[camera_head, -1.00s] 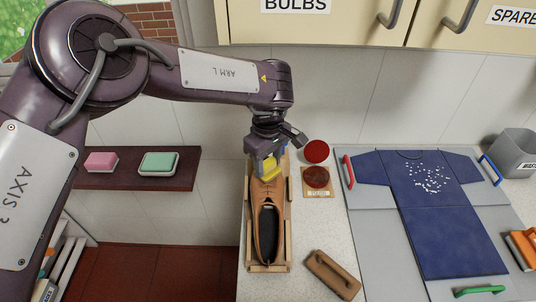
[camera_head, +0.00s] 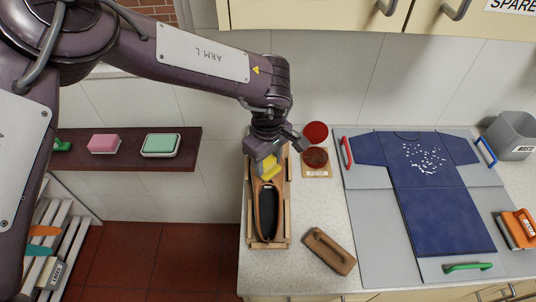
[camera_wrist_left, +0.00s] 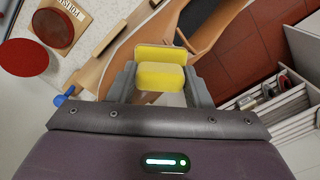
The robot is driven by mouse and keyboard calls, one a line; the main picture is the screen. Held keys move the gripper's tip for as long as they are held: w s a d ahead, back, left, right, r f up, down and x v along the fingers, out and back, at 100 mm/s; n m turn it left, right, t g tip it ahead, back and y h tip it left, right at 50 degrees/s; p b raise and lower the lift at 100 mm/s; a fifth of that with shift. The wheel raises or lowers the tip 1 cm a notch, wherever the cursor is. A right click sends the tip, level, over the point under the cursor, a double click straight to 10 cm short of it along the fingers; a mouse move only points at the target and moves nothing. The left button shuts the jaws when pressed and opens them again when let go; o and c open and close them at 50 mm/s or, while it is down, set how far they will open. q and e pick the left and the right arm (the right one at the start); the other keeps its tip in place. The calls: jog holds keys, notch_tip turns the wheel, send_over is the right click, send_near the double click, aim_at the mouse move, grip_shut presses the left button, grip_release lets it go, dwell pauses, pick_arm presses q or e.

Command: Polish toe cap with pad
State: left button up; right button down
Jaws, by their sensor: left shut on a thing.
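A brown shoe (camera_head: 254,217) lies in a wooden tray (camera_head: 283,229) on the counter, its dark opening toward the front edge and its toe end toward the wall. My left gripper (camera_head: 267,163) is shut on a yellow pad (camera_head: 269,172) over the toe end, which it mostly hides. In the left wrist view the pad (camera_wrist_left: 160,76) sits between the two fingers, with the tan shoe close behind it. I cannot tell whether the pad touches the leather. An open polish tin (camera_head: 315,157) with dark red polish sits on a small labelled card right of the tray. My right gripper is not in view.
A red round lid (camera_head: 316,133) lies behind the tin. A brown brush (camera_head: 329,251) lies right of the tray's front end. A blue shirt (camera_head: 434,195) on a grey board fills the right side. A wall shelf (camera_head: 120,163) holds pink and green blocks.

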aim_at(268, 160)
pick_arm(q)
jog(key=shift+s+f, duration=0.15)
jog(key=shift+s, duration=0.05)
jog(key=shift+w+r+p, duration=0.1)
jog(key=shift+r+p, duration=1.8)
jog(key=shift+r, duration=1.1)
jog(key=shift+r, duration=1.6)
